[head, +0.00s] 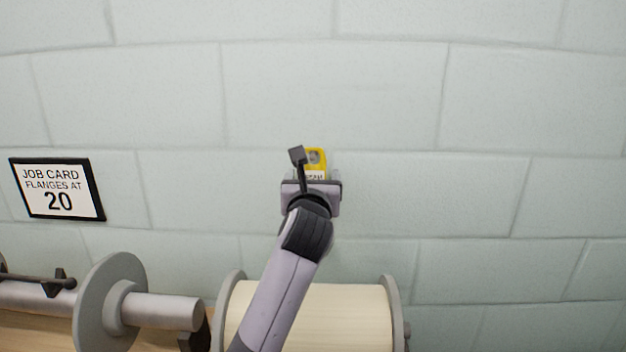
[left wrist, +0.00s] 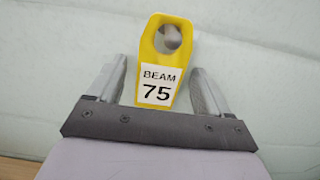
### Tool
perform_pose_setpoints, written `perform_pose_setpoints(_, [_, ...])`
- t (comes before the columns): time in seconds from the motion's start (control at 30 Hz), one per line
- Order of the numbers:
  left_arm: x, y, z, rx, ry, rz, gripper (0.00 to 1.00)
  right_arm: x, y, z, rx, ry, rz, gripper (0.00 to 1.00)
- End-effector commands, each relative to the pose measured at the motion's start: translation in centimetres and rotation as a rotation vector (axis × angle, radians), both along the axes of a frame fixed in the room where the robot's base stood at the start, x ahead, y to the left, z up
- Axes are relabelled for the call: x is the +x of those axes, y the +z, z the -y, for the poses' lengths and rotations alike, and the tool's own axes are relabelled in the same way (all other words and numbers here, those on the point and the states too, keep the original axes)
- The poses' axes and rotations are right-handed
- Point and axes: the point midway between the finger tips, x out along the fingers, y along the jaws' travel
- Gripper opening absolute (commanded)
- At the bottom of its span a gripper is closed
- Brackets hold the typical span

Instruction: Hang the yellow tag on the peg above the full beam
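The yellow tag (head: 322,157) is against the wall above the full beam (head: 350,318), a cream-wound drum with grey flanges. In the left wrist view the tag (left wrist: 157,55) reads "BEAM 75", and a grey rounded shape, apparently the peg's end (left wrist: 172,38), shows in its hole. My left gripper (head: 313,177) is right below the tag, with its fingers apart. In the left wrist view the left gripper's fingers (left wrist: 158,75) stand on both sides of the tag with a gap at each side. In the head view the peg cannot be made out. My right gripper is not in view.
A framed card (head: 58,188) reading "JOB CARD FLANGES AT 20" hangs on the left of the block wall. Below it is a bare beam (head: 165,311) with a grey flange (head: 100,300). The wall to the right is clear.

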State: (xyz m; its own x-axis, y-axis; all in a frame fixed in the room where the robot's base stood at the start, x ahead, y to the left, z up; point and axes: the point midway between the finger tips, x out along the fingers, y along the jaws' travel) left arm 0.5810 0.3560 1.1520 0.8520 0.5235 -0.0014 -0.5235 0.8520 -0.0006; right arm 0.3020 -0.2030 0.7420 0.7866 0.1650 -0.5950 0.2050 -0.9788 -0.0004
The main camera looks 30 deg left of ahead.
Motion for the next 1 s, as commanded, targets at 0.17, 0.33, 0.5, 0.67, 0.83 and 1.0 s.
perform_pose_setpoints(0.17, [0.0,0.0,0.0,0.000,0.000,0.000,0.82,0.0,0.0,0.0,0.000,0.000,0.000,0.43])
perform_pose_setpoints(0.33, [-0.2,0.0,0.1,0.000,0.000,0.000,0.82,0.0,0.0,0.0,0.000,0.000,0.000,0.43])
perform_pose_setpoints(0.5, [-1.6,-0.1,1.0,0.001,-0.001,0.001,0.82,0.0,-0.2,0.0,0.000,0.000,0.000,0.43])
perform_pose_setpoints(0.67, [-3.6,0.0,2.2,0.001,-0.001,0.002,0.82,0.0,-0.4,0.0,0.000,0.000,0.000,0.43])
perform_pose_setpoints(0.83, [-5.3,0.0,3.2,0.001,0.000,0.000,0.82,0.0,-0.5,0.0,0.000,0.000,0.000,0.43])
perform_pose_setpoints(1.0, [-6.0,0.0,3.7,-0.001,0.000,-0.001,0.82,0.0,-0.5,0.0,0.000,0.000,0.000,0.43])
